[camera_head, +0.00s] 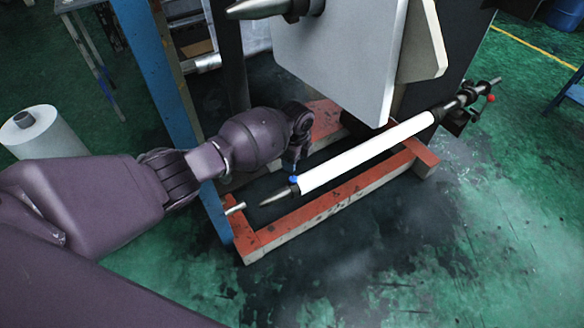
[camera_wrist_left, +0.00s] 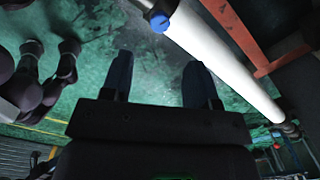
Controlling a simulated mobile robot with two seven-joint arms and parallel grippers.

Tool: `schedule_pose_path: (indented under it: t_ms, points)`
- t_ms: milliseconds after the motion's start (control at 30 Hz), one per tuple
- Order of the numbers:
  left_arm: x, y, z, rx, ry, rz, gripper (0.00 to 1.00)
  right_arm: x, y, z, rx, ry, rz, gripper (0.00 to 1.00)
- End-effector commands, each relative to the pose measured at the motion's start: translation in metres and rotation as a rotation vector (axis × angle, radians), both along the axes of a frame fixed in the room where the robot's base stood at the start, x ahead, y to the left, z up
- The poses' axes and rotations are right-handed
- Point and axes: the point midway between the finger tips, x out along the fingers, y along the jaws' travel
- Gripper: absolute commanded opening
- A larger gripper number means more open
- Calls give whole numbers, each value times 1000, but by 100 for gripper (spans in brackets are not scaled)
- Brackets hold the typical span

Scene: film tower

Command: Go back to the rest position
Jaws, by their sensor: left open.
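My left gripper (camera_wrist_left: 160,80) is open, with its two dark fingers apart and nothing between them. In the head view my left arm reaches in from the left, and its wrist hangs just above and left of the near end of a long white roll (camera_head: 368,153). The roll sits on a dark shaft with a pointed tip (camera_head: 278,196) and a blue part (camera_head: 293,179) at its near end. In the left wrist view the roll (camera_wrist_left: 215,55) runs diagonally past the right finger, apart from it. My right gripper is not in view.
A red-orange floor frame (camera_head: 330,209) lies below the roll. A large white panel (camera_head: 340,50) stands above it, with a grey cone (camera_head: 258,9) at its upper left. A blue post (camera_head: 150,75) rises beside my arm. Another white roll (camera_head: 42,135) stands at left. Green floor is clear at right.

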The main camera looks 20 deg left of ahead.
Motion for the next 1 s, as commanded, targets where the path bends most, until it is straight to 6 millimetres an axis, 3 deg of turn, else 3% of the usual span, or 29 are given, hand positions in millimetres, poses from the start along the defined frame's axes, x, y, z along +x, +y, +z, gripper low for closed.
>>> schedule_pose_path:
  t_ms: [33,167,733,867,1000]
  points:
    - [1,0,9,0,-4,0,55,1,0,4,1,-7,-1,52]
    - [0,0,16,1,0,0,55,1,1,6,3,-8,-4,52]
    - [-1,0,16,0,2,1,55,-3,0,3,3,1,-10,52]
    - [-8,-3,10,-13,-10,20,55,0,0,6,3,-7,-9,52]
    - [-34,-9,-12,-60,-51,93,55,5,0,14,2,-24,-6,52]
